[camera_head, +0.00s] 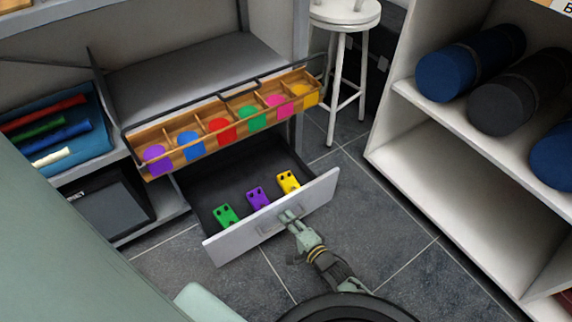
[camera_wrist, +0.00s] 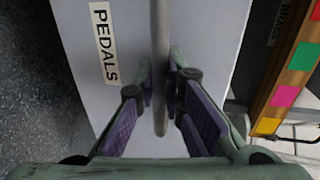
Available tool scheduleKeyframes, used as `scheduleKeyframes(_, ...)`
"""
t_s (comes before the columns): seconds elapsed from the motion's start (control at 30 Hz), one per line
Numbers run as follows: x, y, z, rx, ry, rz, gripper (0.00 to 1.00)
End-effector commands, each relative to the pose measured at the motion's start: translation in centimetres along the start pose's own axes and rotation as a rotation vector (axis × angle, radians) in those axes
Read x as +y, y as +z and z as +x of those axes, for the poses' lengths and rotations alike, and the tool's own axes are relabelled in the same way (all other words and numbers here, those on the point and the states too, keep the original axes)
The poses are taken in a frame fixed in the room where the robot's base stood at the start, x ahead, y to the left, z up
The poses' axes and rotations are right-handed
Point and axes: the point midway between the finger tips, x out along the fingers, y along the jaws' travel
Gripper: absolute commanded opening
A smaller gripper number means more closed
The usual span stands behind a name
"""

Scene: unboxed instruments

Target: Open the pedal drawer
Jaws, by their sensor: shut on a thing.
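The pedal drawer (camera_head: 222,249) stands pulled out below the bench in the head view. A green pedal (camera_head: 225,215), a purple pedal (camera_head: 258,198) and a yellow pedal (camera_head: 288,182) lie inside it. Its pale front carries a "PEDALS" label (camera_wrist: 104,43) in the wrist view. My gripper (camera_head: 289,217) is at the drawer front, its fingers around the bar handle (camera_wrist: 160,70). In the wrist view my gripper (camera_wrist: 160,95) has one finger on each side of the bar and is shut on it.
A wooden rack (camera_head: 150,171) with coloured compartments hangs above the drawer. A white stool (camera_head: 345,14) stands behind it. A white shelf unit (camera_head: 420,165) with dark rolls is at right. Grey tiled floor (camera_head: 400,240) is clear between drawer and shelf.

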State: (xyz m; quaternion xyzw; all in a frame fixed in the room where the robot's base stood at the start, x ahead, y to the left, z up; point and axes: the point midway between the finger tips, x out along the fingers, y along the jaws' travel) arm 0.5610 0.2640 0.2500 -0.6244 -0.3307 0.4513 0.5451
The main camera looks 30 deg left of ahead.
Motion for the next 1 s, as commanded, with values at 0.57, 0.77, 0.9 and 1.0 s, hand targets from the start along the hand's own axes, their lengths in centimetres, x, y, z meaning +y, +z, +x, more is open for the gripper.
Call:
scheduleKeyframes(0.57, 0.13, -0.02, -0.64, 0.001, 0.0, 0.0, 0.0)
scheduleKeyframes(0.77, 0.13, -0.02, -0.63, 0.0, 0.0, 0.0, 0.18)
scheduleKeyframes(0.9, 0.13, -0.01, -0.62, 0.0, 0.0, 0.0, 0.18)
scheduleKeyframes(1.0, 0.13, -0.02, -0.66, 0.0, 0.0, 0.0, 0.18)
